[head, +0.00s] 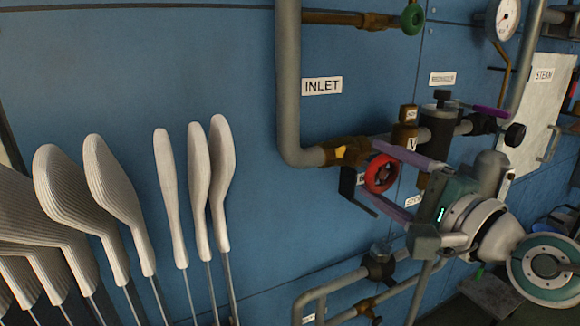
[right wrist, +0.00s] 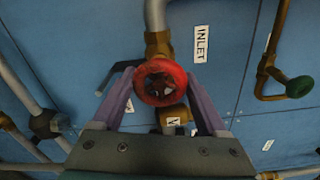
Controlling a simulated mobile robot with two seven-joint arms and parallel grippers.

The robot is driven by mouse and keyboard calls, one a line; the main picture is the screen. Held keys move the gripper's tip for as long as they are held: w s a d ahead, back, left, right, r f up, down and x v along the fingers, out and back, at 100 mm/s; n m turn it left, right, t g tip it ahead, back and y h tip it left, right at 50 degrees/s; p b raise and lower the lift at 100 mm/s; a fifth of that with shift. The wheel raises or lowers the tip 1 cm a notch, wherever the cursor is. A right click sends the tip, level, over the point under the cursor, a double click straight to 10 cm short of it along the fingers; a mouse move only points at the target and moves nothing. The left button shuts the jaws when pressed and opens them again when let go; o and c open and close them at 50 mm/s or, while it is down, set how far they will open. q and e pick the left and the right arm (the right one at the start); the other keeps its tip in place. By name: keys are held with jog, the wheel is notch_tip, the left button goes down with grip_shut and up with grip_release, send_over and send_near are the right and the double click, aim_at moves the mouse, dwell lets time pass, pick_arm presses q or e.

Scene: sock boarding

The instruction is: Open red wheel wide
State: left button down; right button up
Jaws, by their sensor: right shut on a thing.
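The red wheel (head: 381,173) is a small round handwheel on a brass valve, below and right of the INLET label in the head view. My right gripper (head: 388,178) reaches it from the right, with its two purple fingers on either side of the rim. In the right wrist view the red wheel (right wrist: 161,82) sits between the fingertips of my right gripper (right wrist: 160,88), which is shut on it. The left gripper is not in view.
A grey pipe (head: 288,80) runs down to the brass valve. A black lever (head: 352,190) sits beside the wheel. A green wheel (head: 412,18) and a gauge (head: 504,18) are above. Several pale sock forms (head: 115,180) stand at left. The INLET label (head: 322,86) is on the blue wall.

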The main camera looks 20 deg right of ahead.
jog(key=o, duration=1.3)
jog(key=s, duration=1)
jog(key=shift+d+p, duration=0.35)
jog(key=shift+d, duration=0.05)
